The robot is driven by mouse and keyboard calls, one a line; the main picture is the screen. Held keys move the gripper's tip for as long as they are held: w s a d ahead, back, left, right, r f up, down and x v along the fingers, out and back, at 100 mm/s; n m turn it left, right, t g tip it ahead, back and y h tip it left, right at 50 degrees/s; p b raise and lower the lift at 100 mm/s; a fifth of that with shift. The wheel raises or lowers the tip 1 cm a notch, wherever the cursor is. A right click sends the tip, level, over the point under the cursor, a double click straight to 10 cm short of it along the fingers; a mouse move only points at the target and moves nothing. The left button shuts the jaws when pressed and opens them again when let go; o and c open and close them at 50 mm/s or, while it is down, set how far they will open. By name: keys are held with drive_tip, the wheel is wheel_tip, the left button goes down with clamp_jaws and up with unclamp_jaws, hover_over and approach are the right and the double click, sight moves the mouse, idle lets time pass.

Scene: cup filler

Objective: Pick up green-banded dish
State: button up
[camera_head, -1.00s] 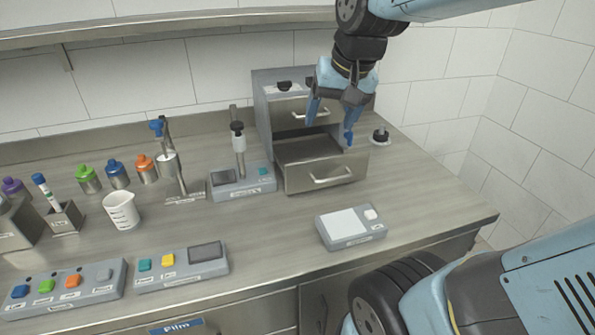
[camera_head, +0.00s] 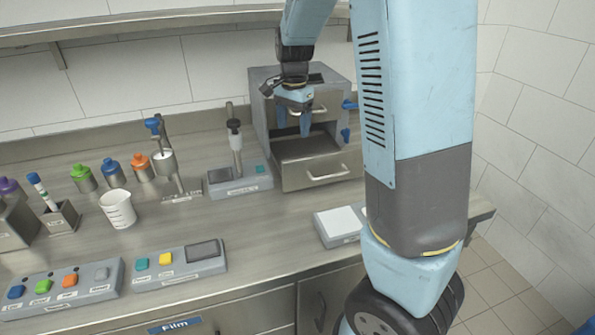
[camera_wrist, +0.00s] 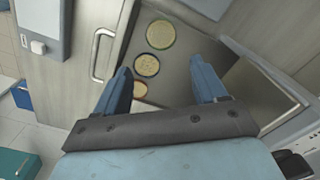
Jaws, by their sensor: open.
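Three round dishes lie in the open drawer, seen in the wrist view. The largest-looking one, with a greenish rim, appears to be the green-banded dish (camera_wrist: 160,34). A dark-rimmed dish (camera_wrist: 147,65) lies in the middle, and an orange-rimmed dish (camera_wrist: 139,90) is partly hidden by my left finger. My gripper (camera_wrist: 160,68) is open and empty, its fingers pointing toward the dishes. In the head view my gripper (camera_head: 293,124) is above the open drawer (camera_head: 315,171), fingers down; the dishes cannot be made out there.
The drawer belongs to a grey cabinet (camera_head: 262,105) with a closed drawer above. A stand device (camera_head: 238,180) is close on its left. A scale (camera_head: 338,222) stands in front, partly behind my arm. A beaker (camera_head: 118,208) and bottles are farther left.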

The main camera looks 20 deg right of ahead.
drive_tip(key=f, duration=1.4)
drive_tip(key=shift+w+f, duration=0.3)
drive_tip(key=c, duration=0.7)
